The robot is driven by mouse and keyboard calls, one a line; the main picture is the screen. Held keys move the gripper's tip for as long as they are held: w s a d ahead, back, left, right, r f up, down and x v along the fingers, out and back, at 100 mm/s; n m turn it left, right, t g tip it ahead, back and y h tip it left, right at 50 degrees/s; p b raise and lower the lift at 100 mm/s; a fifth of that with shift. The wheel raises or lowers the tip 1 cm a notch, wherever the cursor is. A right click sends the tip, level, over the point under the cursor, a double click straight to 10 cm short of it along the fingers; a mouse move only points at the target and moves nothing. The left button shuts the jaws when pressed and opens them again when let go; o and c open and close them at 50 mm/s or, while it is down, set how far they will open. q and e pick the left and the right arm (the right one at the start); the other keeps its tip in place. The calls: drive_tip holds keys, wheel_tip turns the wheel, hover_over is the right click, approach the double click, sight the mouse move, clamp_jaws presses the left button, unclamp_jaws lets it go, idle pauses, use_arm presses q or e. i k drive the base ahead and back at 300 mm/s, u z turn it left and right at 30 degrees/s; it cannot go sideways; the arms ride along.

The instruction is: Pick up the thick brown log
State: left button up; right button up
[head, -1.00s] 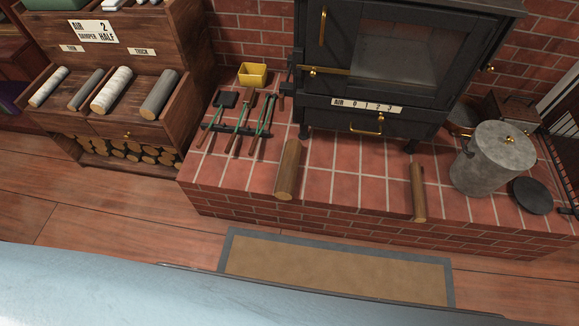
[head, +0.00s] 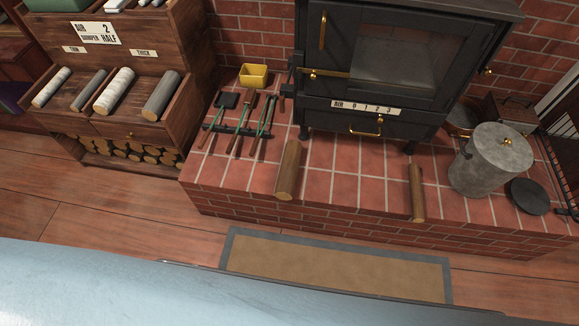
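The thick brown log (head: 289,169) lies on the brick hearth in front of the stove, left of centre, its pale cut end facing me. A thinner brown log (head: 416,191) lies on the hearth further right, near the front edge. Neither log is touched by anything of mine. Neither of my grippers shows in the head view.
The black stove (head: 378,75) stands behind the logs. Fire tools (head: 240,125) and a yellow box (head: 253,75) are to the left, a grey lidded bucket (head: 492,160) to the right. A wooden shelf (head: 125,133) holds grey and white logs. A mat (head: 335,268) lies before the hearth.

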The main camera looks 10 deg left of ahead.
sight(287, 176)
drive_tip(key=z, duration=0.15)
drive_tip(key=i, duration=0.9)
drive_tip(key=u, duration=0.2)
